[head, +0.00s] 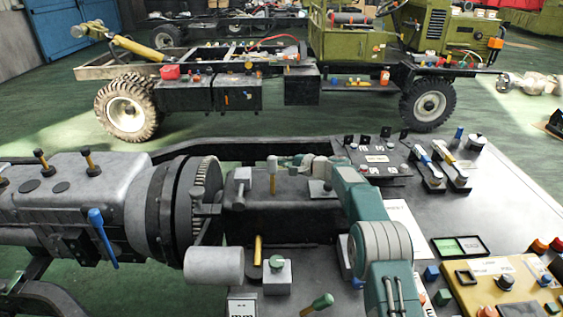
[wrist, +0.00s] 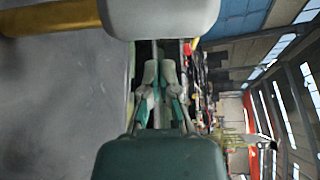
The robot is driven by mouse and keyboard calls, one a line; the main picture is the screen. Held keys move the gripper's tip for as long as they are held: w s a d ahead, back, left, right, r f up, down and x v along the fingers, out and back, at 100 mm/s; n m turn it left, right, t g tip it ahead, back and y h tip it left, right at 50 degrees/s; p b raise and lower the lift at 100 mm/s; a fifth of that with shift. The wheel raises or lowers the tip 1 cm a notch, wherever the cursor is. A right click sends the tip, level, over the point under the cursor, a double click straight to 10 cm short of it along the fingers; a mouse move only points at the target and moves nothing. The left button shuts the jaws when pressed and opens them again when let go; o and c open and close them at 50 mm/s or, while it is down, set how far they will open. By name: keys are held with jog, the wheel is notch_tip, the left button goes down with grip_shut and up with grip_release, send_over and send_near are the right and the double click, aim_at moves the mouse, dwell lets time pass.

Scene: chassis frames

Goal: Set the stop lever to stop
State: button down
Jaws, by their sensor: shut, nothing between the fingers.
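No lever carries a readable stop label, so I cannot tell which is the stop lever. A lever with a blue handle (head: 102,236) hangs tilted on the grey gearbox at left. A green-knobbed lever (head: 318,303) leans at the bottom. Another yellow handle (head: 257,250) stands below the housing.
A pale cylinder (head: 214,266) and a grey block with a green knob (head: 277,275) stand left of my arm. A yellow control panel (head: 500,285) is at right. In the wrist view a pale rounded block (wrist: 160,18) is beyond the fingertips. An olive truck (head: 360,45) stands behind.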

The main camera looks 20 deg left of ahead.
aim_at(272, 174)
jog(key=shift+s+d+r, duration=0.1)
jog(key=shift+s+r, duration=0.15)
jog(key=shift+s, duration=0.45)
jog(key=shift+s+r, duration=0.25)
jog(key=shift+s, duration=0.4)
jog(key=shift+s+d+r+n, duration=0.15)
jog(key=shift+s+n, duration=0.05)
jog(key=shift+n, duration=0.1)
